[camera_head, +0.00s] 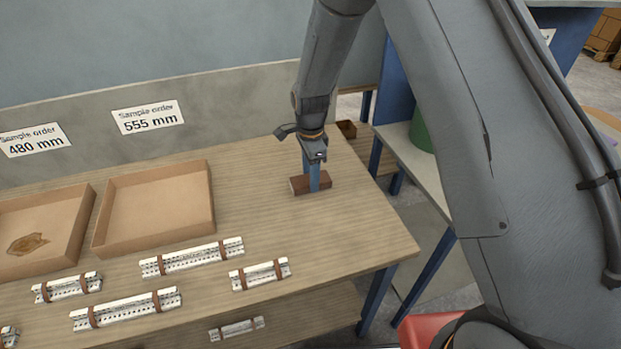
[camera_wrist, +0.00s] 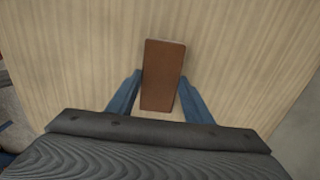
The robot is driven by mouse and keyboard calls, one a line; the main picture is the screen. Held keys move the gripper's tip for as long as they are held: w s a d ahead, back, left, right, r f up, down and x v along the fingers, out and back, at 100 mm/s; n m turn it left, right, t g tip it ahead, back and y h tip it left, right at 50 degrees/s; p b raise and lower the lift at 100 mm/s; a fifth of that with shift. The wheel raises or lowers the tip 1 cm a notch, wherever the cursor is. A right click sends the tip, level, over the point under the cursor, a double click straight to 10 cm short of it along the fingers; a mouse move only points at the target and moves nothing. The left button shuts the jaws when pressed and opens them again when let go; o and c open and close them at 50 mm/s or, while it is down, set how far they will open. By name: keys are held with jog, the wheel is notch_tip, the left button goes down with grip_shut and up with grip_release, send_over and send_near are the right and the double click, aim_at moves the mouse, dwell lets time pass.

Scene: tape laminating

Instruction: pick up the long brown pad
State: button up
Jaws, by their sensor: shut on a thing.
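The long brown pad (camera_head: 299,186) lies at the right rear of the wooden table, and it also shows in the wrist view (camera_wrist: 163,66). My gripper (camera_head: 314,184) reaches down from above with its blue fingers at the pad. In the wrist view my gripper (camera_wrist: 161,93) has one finger on each side of the pad, near its lower half. It is shut on the pad. The far end of the pad sticks out beyond the fingers. I cannot tell whether the pad still touches the table.
Two open cardboard trays (camera_head: 207,192) (camera_head: 88,205) stand on the left of the table (camera_head: 345,235). Several strapped metal rail bundles (camera_head: 192,257) lie along the front. Sample order signs (camera_head: 147,117) hang on the back panel. The table around the pad is clear.

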notch_tip(320, 180, up, 10)
jog(key=b, duration=0.2)
jog(key=shift+f+b, duration=0.2)
jog(key=shift+b, duration=0.1)
